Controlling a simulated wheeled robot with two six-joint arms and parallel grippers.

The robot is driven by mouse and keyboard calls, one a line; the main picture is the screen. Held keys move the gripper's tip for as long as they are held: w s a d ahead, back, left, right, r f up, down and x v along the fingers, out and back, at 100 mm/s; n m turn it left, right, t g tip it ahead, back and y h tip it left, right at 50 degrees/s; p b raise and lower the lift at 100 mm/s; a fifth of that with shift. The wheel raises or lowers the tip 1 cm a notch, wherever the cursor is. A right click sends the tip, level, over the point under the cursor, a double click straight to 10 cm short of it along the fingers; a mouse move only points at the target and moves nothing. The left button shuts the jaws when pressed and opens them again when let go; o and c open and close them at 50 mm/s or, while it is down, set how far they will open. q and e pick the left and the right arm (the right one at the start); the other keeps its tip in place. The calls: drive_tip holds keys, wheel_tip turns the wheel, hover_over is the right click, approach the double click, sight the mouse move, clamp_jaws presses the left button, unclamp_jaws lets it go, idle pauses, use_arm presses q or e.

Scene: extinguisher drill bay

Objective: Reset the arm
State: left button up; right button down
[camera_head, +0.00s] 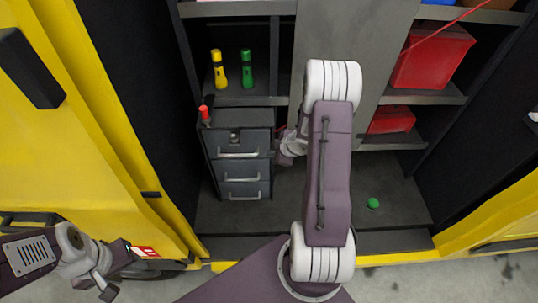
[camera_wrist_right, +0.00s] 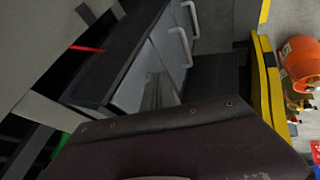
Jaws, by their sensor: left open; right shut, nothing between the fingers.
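My right arm (camera_head: 328,170) reaches up the middle of the head view over the shelf bay. My right gripper (camera_head: 285,155) is beside the right side of the grey drawer cabinet (camera_head: 238,150), partly hidden by my own arm. It is shut and empty. The cabinet's drawers look closed in the head view. Its handles also show in the right wrist view (camera_wrist_right: 180,45). My left gripper (camera_head: 106,286) is open and empty at the lower left, in front of the yellow bodywork.
A yellow flashlight (camera_head: 219,70) and a green one (camera_head: 247,69) stand on a shelf. A red-topped object (camera_head: 204,113) is at the cabinet's top left. Red boxes (camera_head: 433,57) fill the right shelves. A green ball (camera_head: 373,203) lies on the bay floor.

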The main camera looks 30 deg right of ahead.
drive_tip(key=v, duration=0.5)
drive_tip(key=w+a+f+n+t+b, duration=0.1)
drive_tip(key=w+a+b, duration=0.1)
drive_tip(key=a+b, duration=0.35)
drive_tip(key=w+a+n+b, duration=0.1)
drive_tip(key=w+a+b, duration=0.2)
drive_tip(key=a, duration=0.5)
drive_tip(key=s+a+f+m+g+b, duration=0.1)
drive_tip(key=s+a+f+m+g, duration=0.1)
drive_tip(key=s+m, duration=0.4)
drive_tip(key=s+a+f+m+g+b, duration=0.1)
drive_tip(key=s+f+m+g, duration=0.3)
drive_tip(key=s, duration=0.8)
drive_tip(key=a+m+g, duration=0.1)
drive_tip(key=m, duration=0.1)
drive_tip(key=shift+s+m+h+b, duration=0.3)
drive_tip(key=shift+h, duration=0.1)
